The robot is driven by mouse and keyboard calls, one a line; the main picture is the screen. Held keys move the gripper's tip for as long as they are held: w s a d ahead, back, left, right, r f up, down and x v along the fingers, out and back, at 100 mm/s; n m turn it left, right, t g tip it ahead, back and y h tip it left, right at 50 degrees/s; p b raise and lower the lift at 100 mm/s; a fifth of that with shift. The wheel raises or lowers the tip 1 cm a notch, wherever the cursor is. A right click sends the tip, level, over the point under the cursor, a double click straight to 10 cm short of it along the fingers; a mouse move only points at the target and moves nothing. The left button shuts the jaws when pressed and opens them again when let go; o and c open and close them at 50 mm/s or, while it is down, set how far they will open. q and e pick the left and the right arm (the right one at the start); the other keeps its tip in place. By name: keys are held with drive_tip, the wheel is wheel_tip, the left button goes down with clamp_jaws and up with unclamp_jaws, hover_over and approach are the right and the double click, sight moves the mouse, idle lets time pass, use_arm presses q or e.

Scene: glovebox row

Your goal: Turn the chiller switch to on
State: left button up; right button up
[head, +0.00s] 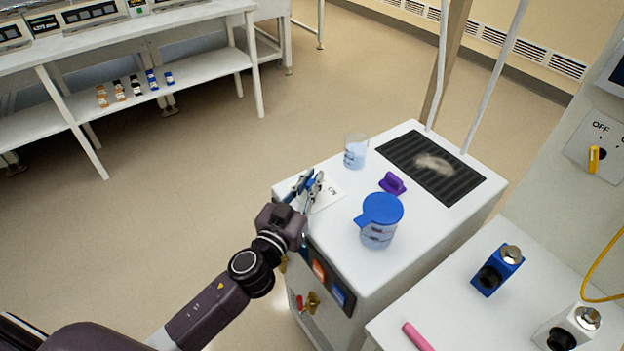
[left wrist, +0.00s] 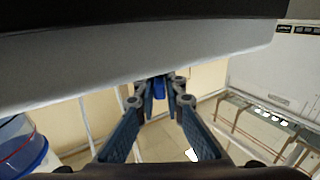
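The chiller switch is a small blue handle (head: 310,184) on a white plate (head: 328,196). The plate lies at the near left corner of the white cabinet top and has small dark lettering, partly covered. My left gripper (head: 308,182) is over this corner, its fingers apart on either side of the blue handle. In the left wrist view the blue handle (left wrist: 159,88) shows between the far ends of the left gripper's fingers (left wrist: 160,97). I cannot make out firm contact. The handle's setting is largely hidden by the fingers. My right gripper is not in view.
On the white cabinet (head: 420,215) stand a blue-lidded jar (head: 379,222), a beaker (head: 355,152), a purple piece (head: 392,184) and a dark ribbed mat (head: 428,166). A yellow switch (head: 594,159) is on the right wall. The floor left of the cabinet is clear.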

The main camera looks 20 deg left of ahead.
use_arm(q)
clamp_jaws()
drive_tip(key=shift+m+h, duration=0.3)
drive_tip(key=shift+h, duration=0.1)
drive_tip(key=m+g+h, duration=0.1)
drive_tip(key=h, duration=0.1)
drive_tip(key=m+g+h+p, duration=0.1)
drive_tip(key=m+h, duration=0.1)
drive_tip(key=h, duration=0.1)
drive_tip(key=shift+r+m, duration=0.1)
drive_tip(key=shift+m, duration=0.2)
drive_tip(key=shift+m+g+h+p, duration=0.35)
drive_tip(key=shift+m+g+h, duration=0.4)
drive_tip(key=shift+h, duration=0.45)
drive_tip(key=o, duration=0.6)
unclamp_jaws()
drive_tip(key=shift+s, duration=0.1)
